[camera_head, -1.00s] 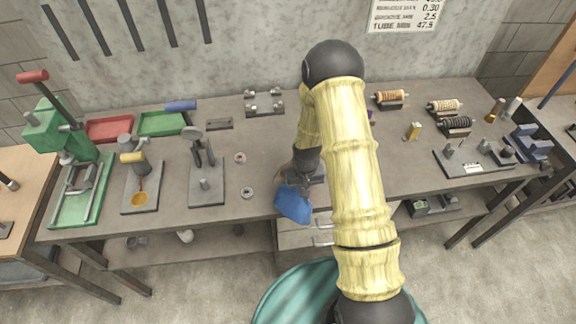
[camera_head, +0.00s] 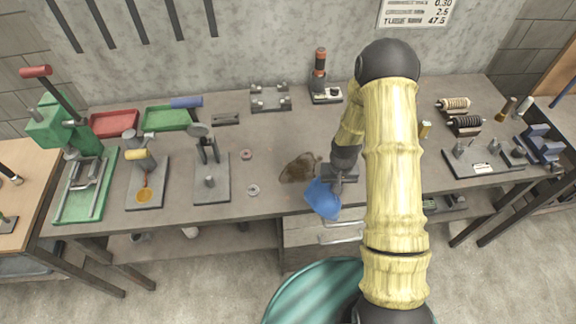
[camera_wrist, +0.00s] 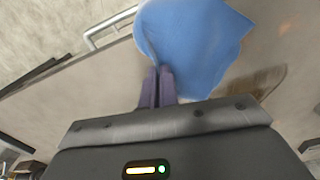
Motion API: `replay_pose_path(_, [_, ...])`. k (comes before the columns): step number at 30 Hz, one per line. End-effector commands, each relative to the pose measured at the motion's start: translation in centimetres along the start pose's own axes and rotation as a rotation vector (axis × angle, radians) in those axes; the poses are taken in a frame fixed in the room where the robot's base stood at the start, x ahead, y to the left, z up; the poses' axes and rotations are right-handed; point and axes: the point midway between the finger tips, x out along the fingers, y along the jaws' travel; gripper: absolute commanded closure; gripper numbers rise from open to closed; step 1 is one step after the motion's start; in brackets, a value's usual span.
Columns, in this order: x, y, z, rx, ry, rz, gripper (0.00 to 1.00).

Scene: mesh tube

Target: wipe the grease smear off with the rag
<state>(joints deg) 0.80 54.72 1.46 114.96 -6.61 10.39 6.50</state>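The rag (camera_head: 322,198) is a blue cloth hanging from my gripper (camera_head: 341,180) at the front edge of the bench, right of the smear. In the wrist view the rag (camera_wrist: 192,45) fills the top middle, and my gripper (camera_wrist: 157,84) has its two fingers close together on its edge. The grease smear (camera_head: 299,168) is a dark brown patch on the bench top, just left of my gripper. Part of the smear (camera_wrist: 256,82) also shows in the wrist view, to the right of the rag. I cannot tell whether the rag touches the bench.
Two small rings (camera_head: 253,190) lie left of the smear. A grey clamp fixture (camera_head: 211,178) stands further left, and a red-topped device (camera_head: 320,78) stands behind. The bench top (camera_head: 262,135) around the smear is mostly clear. Drawers hang below the front edge.

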Motion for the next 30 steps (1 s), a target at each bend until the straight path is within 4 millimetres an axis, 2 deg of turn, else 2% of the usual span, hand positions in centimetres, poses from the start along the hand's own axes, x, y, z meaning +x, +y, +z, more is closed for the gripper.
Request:
replay_pose_path(9, [-0.1, -0.1, 0.0, 0.004, 0.0, 0.0, 1.0])
replay_pose_path(14, [-0.9, -1.1, -0.2, 0.053, 0.0, 0.004, 1.0])
replay_pose_path(20, [-3.5, -4.7, -0.8, 0.229, 0.002, 0.011, 1.0])
replay_pose_path(30, [-9.0, -13.6, -0.5, 0.656, 0.004, 0.007, 1.0])
